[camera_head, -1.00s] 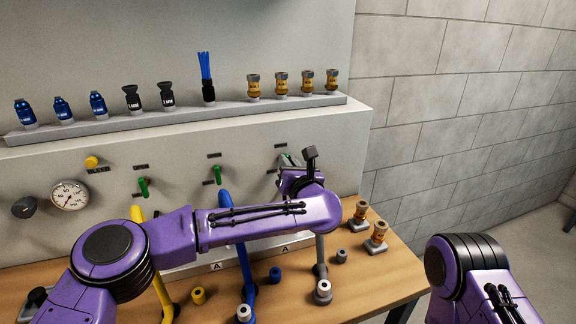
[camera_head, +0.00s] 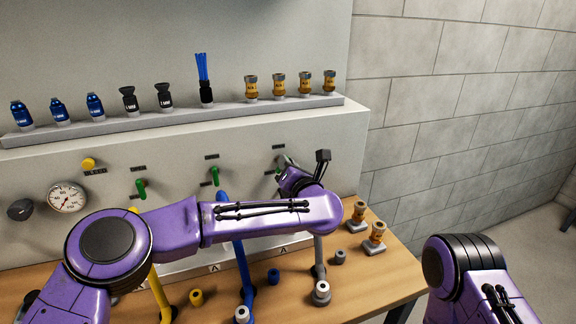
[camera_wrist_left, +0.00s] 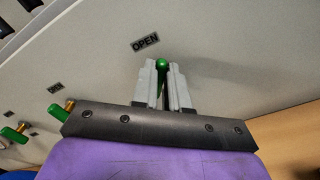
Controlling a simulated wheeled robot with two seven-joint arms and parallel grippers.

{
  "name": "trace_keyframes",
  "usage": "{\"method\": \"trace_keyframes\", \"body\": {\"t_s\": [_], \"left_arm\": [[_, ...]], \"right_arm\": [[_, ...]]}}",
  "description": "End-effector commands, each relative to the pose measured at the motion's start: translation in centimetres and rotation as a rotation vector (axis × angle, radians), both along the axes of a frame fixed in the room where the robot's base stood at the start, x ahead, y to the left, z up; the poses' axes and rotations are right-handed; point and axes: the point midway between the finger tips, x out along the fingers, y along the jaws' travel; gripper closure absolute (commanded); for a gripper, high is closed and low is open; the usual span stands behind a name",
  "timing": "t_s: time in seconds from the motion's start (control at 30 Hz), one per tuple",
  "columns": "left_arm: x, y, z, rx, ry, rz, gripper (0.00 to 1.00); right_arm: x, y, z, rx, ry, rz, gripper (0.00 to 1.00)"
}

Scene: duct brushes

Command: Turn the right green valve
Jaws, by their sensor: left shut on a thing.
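The right green valve (camera_wrist_left: 161,64) shows in the left wrist view as a green-tipped handle under a tilted OPEN label (camera_wrist_left: 145,42). My left gripper (camera_wrist_left: 162,80) is shut on this handle, with a grey finger on each side of it. In the head view the left gripper (camera_head: 284,163) is at the panel's right part, and my wrist hides most of the valve. The middle green valve (camera_head: 215,176) and the left green valve (camera_head: 141,189) stand apart from the gripper with their handles roughly upright. My right gripper is out of view; only part of that arm shows.
A gauge (camera_head: 67,197), a black knob (camera_head: 20,209) and a yellow button (camera_head: 88,163) are on the panel's left. A shelf (camera_head: 225,109) above holds several fittings. Blue, yellow and grey pipes and loose brass fittings (camera_head: 375,237) stand on the wooden table (camera_head: 385,273).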

Motion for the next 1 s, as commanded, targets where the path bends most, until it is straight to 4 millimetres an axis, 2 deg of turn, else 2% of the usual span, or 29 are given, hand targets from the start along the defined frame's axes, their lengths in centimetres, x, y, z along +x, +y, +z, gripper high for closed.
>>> {"method": "trace_keyframes", "body": {"t_s": [0.13, 0.17, 0.23, 0.57, 0.67, 0.9, 1.0], "left_arm": [[0.0, -0.1, 0.0, 0.000, -0.001, -0.002, 1.00], [0.0, -0.1, 0.0, 0.000, -0.001, -0.002, 0.83], [0.0, -0.1, 0.0, -0.001, -0.001, -0.002, 0.61], [-0.3, -0.1, 0.0, -0.001, -0.002, -0.001, 0.61], [-1.7, -0.7, -0.1, 0.000, -0.003, -0.005, 0.61], [-7.2, -2.5, -0.2, 0.001, -0.004, -0.006, 0.61], [-8.8, -3.0, -0.1, 0.000, -0.004, -0.004, 0.61]], "right_arm": [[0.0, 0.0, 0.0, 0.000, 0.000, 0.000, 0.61], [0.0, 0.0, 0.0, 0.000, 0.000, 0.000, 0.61], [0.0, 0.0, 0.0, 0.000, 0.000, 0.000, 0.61], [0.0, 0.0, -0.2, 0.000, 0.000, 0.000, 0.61], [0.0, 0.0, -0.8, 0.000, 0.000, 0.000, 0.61], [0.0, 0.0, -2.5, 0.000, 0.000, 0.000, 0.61], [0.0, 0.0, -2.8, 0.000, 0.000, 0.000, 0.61]]}}
